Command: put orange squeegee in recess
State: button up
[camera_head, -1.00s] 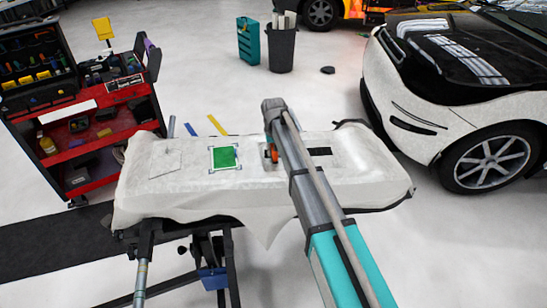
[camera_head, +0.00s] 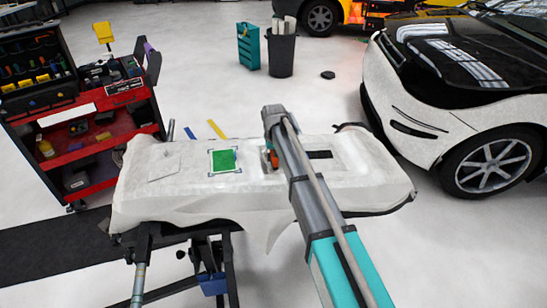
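A small orange piece, which looks like the orange squeegee (camera_head: 274,159), shows just left of my arm, low over or on the white-wrapped panel (camera_head: 185,192). A pale square recess (camera_head: 265,165) is at the same spot, partly covered by my arm. I cannot tell whether the squeegee touches it. My gripper is mostly hidden behind the arm; a small dark part of it (camera_head: 268,148) seems to show at the orange piece. Its fingers cannot be made out.
A green square with a white border (camera_head: 223,160) lies left of the recess. A dark rectangle (camera_head: 320,154) is right of my arm. A red tool cart (camera_head: 85,140) stands at left, a white-and-black car (camera_head: 460,100) at right.

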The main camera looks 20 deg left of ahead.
jog(key=shift+r, duration=0.1)
dwell(0.3)
notch_tip(320, 180, up, 12)
jog(key=p, duration=1.2)
dwell(1.0)
jog(key=s+d+m, duration=0.1)
jog(key=s+d, duration=0.6)
jog(key=d, duration=0.6)
jog(key=s+d+m, duration=0.2)
jog(key=s+d, duration=0.6)
jog(key=d, duration=0.6)
jog(key=s+d+m, duration=0.2)
jog(key=s+d, duration=0.6)
jog(key=d, duration=0.5)
jog(key=shift+d, duration=0.2)
